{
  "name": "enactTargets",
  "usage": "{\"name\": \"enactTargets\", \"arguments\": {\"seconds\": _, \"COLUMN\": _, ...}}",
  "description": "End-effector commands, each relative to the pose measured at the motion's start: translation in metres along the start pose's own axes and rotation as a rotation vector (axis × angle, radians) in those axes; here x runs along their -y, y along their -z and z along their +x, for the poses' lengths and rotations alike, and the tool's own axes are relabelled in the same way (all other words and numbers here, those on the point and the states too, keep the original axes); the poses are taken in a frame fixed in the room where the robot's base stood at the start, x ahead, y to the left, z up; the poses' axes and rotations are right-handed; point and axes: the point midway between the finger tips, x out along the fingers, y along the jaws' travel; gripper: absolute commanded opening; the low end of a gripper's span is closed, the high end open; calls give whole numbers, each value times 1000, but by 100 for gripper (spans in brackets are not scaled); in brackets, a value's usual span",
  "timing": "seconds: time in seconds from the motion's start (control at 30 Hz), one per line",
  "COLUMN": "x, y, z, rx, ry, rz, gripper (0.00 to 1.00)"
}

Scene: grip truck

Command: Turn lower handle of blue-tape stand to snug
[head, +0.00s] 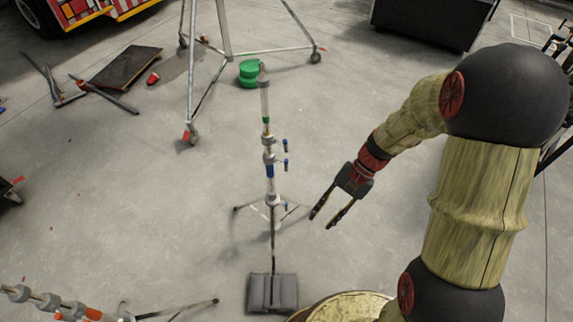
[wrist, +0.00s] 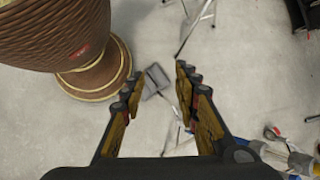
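The blue-tape stand (head: 270,171) stands upright near the middle of the head view, on spread legs, with a band of blue tape on its column. Two small blue-tipped handles stick out to its right: the upper handle (head: 285,145) and the lower handle (head: 286,164). My gripper (head: 321,221) is to the right of the stand and apart from it, fingers pointing down and left. In the wrist view my gripper (wrist: 160,72) is open, with nothing between its fingers. A metal clamp part (wrist: 275,134) with orange and blue shows at lower right; I cannot tell which stand it belongs to.
A dark grey sandbag (head: 262,293) lies by the stand's foot. Another stand with orange tape (head: 92,313) reaches in at lower left. A large tripod (head: 227,45), green rolls (head: 249,72) and a dark board (head: 127,67) are farther back. The floor left of the stand is open.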

Motion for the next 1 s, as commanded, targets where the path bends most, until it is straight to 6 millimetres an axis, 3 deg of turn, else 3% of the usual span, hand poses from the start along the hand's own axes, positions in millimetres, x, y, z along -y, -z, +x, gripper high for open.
{"name": "enactTargets", "arguments": {"seconds": 0.47, "x": 48, "y": 76, "z": 93, "rx": 324, "ry": 317, "rz": 412, "gripper": 31}}
{"name": "enactTargets", "arguments": {"seconds": 0.7, "x": 78, "y": 133, "z": 131, "rx": 461, "ry": 547, "rz": 641, "gripper": 31}}
{"name": "enactTargets", "arguments": {"seconds": 0.87, "x": 101, "y": 191, "z": 143, "rx": 538, "ry": 773, "rz": 800, "gripper": 31}}
{"name": "enactTargets", "arguments": {"seconds": 1.0, "x": 123, "y": 240, "z": 124, "rx": 574, "ry": 986, "rz": 879, "gripper": 31}}
